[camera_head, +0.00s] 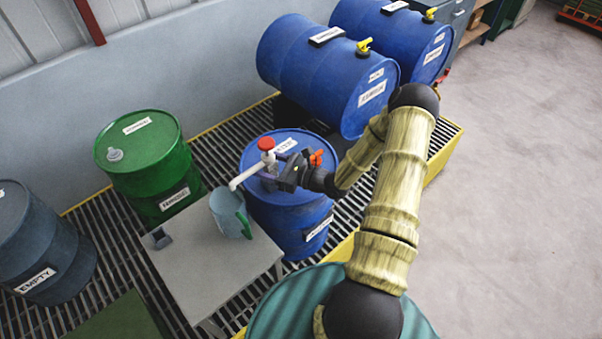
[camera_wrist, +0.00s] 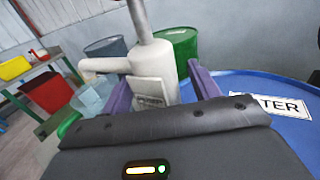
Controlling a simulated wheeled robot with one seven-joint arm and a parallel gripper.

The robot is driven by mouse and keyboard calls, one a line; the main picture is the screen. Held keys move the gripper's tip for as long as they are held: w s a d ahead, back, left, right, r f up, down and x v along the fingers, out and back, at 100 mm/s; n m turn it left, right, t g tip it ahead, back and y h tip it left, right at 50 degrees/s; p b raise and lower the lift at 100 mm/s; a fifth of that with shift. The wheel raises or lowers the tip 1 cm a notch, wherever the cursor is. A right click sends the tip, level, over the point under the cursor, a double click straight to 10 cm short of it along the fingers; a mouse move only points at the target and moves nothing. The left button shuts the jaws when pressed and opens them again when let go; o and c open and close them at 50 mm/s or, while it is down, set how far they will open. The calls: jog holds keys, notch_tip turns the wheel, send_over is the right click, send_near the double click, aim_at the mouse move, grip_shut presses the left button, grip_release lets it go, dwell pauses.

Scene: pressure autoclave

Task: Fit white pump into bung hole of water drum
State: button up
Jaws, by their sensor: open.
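The white pump (camera_head: 268,160) with a red knob stands upright over the top of the blue water drum (camera_head: 275,205). Its spout points left, above a light blue jug (camera_head: 228,211). My gripper (camera_head: 283,176) is at the pump from the right, level with its body. In the wrist view the labelled pump body (camera_wrist: 152,88) stands between my two purple fingers, which are open on either side of it. The drum's WATER label (camera_wrist: 275,106) shows at the right. The pump's lower end and the bung hole are hidden, so I cannot see how it sits there.
The jug stands on a grey table (camera_head: 200,262) beside the drum. A green drum (camera_head: 147,165) and a dark EMPTY drum (camera_head: 38,245) stand left. Blue drums with yellow taps (camera_head: 330,75) lie behind. The floor (camera_head: 520,190) at right is clear.

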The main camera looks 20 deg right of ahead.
jog(key=b+v, duration=0.2)
jog(key=v, duration=1.4)
jog(key=shift+b, duration=0.3)
jog(key=shift+a+r, duration=0.1)
jog(key=s+a+r+n+g+h+p, duration=0.2)
jog(key=s+a+r+n+g+h, duration=0.15)
jog(key=s+a+n+g, duration=0.85)
jog(key=w+r+n+t+h+p, duration=0.1)
jog(key=w+r+n+h, duration=0.2)
jog(key=r+n+h, duration=0.6)
notch_tip(320, 180, up, 3)
jog(key=n, duration=0.6)
jog(key=shift+w+a+f+t, duration=0.15)
jog(key=shift+w+f+t, duration=0.1)
jog(key=shift+t, duration=0.15)
